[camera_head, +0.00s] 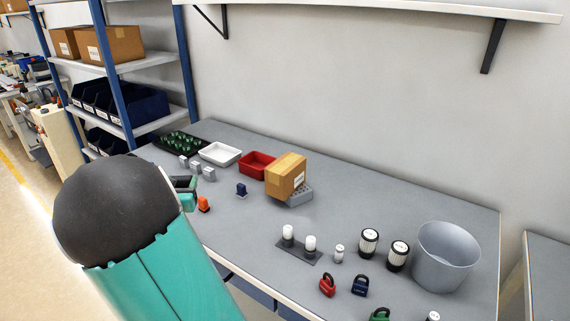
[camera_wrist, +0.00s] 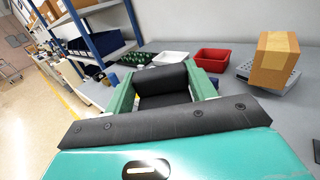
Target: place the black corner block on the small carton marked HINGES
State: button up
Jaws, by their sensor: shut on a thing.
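The black corner block (camera_wrist: 163,80) sits between the green fingers of my gripper (camera_wrist: 162,88) in the wrist view. My gripper is shut on it. In the head view my gripper (camera_head: 184,186) is mostly hidden behind my arm, over the table's left end. A small brown carton (camera_head: 287,174) with a white label stands on the table, right of my gripper and apart from it. The label is too small to read. The carton also shows at the right of the wrist view (camera_wrist: 273,62). Nothing is visible on its top.
A grey studded block (camera_head: 300,196) is at the carton's base. A red bin (camera_head: 257,166) and white tray (camera_head: 220,154) stand left of it. An orange item (camera_head: 204,203) and a blue item (camera_head: 241,189) are near my gripper. A metal bucket (camera_head: 445,258) stands right.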

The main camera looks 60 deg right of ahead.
jog(key=s+d+r+m+g+h, duration=0.1)
jog(key=s+d+r+m+g, duration=0.45)
jog(key=s+d, duration=0.9)
jog(key=s+d+r+m+g+h, duration=0.15)
jog(key=s+d+r+g, duration=0.55)
jog(key=s+d, duration=0.7)
jog(key=t, duration=0.1)
send_over(287, 162)
notch_tip(287, 162, down, 8)
jog(key=f, duration=0.1)
jog(key=shift+d+f+y, duration=0.15)
jog(key=shift+f+y, duration=0.1)
jog(key=shift+f, duration=1.1)
jog(key=shift+f, duration=0.15)
jog(key=o, duration=1)
jog(key=shift+c, duration=0.2)
